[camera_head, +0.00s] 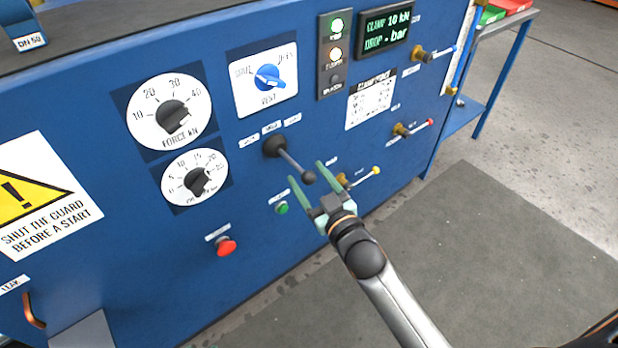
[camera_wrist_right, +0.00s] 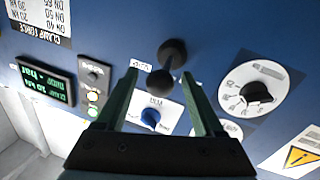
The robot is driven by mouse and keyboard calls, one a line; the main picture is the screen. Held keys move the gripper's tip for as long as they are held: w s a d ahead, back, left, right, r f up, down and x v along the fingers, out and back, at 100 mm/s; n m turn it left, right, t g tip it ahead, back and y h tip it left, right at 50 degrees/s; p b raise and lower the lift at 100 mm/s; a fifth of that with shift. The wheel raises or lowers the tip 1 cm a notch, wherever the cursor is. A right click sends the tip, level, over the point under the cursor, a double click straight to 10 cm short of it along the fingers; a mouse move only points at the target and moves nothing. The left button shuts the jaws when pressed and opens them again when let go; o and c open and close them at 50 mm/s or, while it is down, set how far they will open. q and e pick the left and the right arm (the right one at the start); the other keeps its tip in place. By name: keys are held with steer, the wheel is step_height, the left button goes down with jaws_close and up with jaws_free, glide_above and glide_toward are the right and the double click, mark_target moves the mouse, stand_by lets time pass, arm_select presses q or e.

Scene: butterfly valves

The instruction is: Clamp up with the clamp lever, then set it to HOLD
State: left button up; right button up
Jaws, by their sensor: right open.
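The clamp lever (camera_head: 291,159) is a dark round boss with a grey rod and a black ball knob, on the blue panel. Its rod points down and right in the head view, and three small labels sit above it. My right gripper (camera_head: 305,171) is open, with its green fingers on either side of the ball knob. In the right wrist view the lever's knob (camera_wrist_right: 160,80) shows between the fingertips (camera_wrist_right: 159,73), with a gap on each side. The display (camera_head: 385,29) reads CLAMP 10 kN and DROP - bar. My left gripper is out of view.
Near the lever are a blue selector (camera_head: 268,78), two dials (camera_head: 173,117) (camera_head: 198,181), a green button (camera_head: 282,208) and a red button (camera_head: 226,247). Small brass valves (camera_head: 402,130) sit to the right. Open floor lies in front of the panel.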

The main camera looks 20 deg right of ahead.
steer(key=shift+w, duration=0.15)
steer(key=shift+c, duration=0.2)
jaws_close()
stand_by(0.3)
stand_by(0.9)
